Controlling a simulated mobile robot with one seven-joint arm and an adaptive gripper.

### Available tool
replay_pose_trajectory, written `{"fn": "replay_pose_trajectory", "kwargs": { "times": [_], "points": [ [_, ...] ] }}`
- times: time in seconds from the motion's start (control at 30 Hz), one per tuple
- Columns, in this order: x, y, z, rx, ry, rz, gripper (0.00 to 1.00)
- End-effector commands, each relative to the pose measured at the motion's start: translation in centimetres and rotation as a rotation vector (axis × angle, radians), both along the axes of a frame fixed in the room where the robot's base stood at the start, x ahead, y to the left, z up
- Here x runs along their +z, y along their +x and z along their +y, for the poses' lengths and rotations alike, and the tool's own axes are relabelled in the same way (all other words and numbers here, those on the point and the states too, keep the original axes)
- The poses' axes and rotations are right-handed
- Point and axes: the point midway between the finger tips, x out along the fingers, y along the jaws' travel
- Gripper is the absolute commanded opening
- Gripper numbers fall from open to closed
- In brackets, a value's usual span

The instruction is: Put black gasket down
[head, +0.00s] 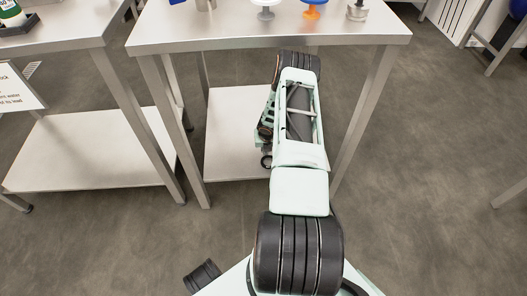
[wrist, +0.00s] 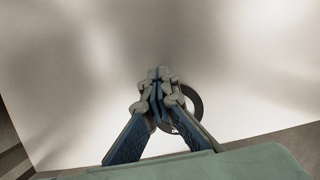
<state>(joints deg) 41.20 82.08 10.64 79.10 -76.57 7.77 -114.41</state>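A black gasket (wrist: 194,99), a thin dark ring, is at the fingertips of my gripper (wrist: 158,78) in the wrist view. The fingers are closed together on it, and part of the ring is hidden behind them. Behind the ring is a pale, smooth surface (wrist: 90,70), blurred; its distance from the ring is hard to tell. In the head view a small dark ring (head: 267,161), which looks like the gasket, shows beside my arm, low in front of the middle table and over its white lower shelf (head: 225,115).
The middle table (head: 200,32) has a steel top carrying a white-topped part (head: 265,8), an orange part (head: 312,9) and a metal fitting (head: 357,10) at the back. Table legs flank my arm.

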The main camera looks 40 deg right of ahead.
Motion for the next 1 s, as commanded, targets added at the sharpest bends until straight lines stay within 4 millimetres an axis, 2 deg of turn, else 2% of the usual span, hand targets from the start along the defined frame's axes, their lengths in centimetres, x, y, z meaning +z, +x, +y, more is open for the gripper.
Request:
{"fn": "replay_pose_trajectory", "kwargs": {
  "times": [0.67, 1.0],
  "points": [
    [-1.2, 0.0, 0.0, 0.001, 0.0, 0.0, 0.0],
    [-1.4, -0.1, 0.1, 0.001, 0.002, 0.001, 0.36]
  ]
}}
